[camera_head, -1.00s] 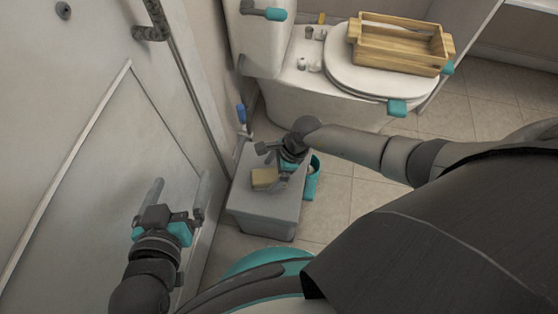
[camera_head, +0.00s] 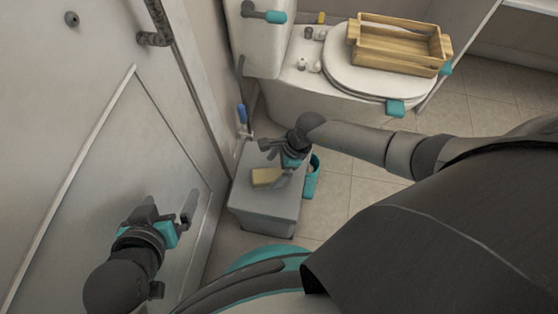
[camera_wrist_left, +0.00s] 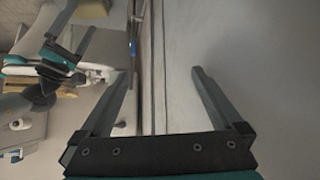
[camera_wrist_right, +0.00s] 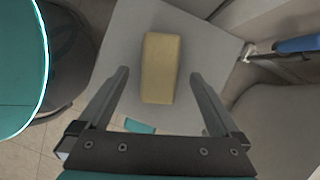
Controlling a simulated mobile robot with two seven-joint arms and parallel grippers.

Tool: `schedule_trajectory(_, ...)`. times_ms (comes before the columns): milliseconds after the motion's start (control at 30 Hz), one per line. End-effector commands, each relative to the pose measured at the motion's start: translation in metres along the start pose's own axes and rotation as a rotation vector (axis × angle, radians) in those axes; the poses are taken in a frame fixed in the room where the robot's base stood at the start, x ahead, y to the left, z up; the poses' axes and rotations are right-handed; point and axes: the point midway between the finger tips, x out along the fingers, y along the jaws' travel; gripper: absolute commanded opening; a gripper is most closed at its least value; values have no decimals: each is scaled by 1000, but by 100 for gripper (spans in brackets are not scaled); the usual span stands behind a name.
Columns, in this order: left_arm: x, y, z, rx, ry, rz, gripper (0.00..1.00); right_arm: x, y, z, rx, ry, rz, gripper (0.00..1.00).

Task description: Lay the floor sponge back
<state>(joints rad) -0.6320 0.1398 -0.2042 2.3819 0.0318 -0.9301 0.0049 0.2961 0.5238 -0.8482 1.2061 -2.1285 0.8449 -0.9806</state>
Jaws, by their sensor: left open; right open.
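The yellow sponge (camera_head: 267,176) lies on top of a grey box-like stool (camera_head: 262,203). In the right wrist view the sponge (camera_wrist_right: 161,67) rests on the pale top and lies between the two finger lines, with no finger seen touching it. My right gripper (camera_head: 275,160) is open and empty just over the stool beside the sponge. My left gripper (camera_head: 168,212) is open and empty at the left, in front of the grey door panel (camera_head: 60,150), apart from the sponge.
A toilet (camera_head: 330,112) stands behind the stool, with a wooden crate (camera_head: 400,62) on its lid. A blue-handled item (camera_head: 242,113) is by the wall behind the stool. A teal container (camera_head: 312,180) stands at the stool's right. Tiled floor (camera_head: 345,200) is open to the right.

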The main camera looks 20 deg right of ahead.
Motion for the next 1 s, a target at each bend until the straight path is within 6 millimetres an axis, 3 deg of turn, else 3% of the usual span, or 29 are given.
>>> schedule_trajectory(1000, -23, -27, 24, -7, -263, -76, 100, -22, 0, 0, -1, 1, 0, 99)
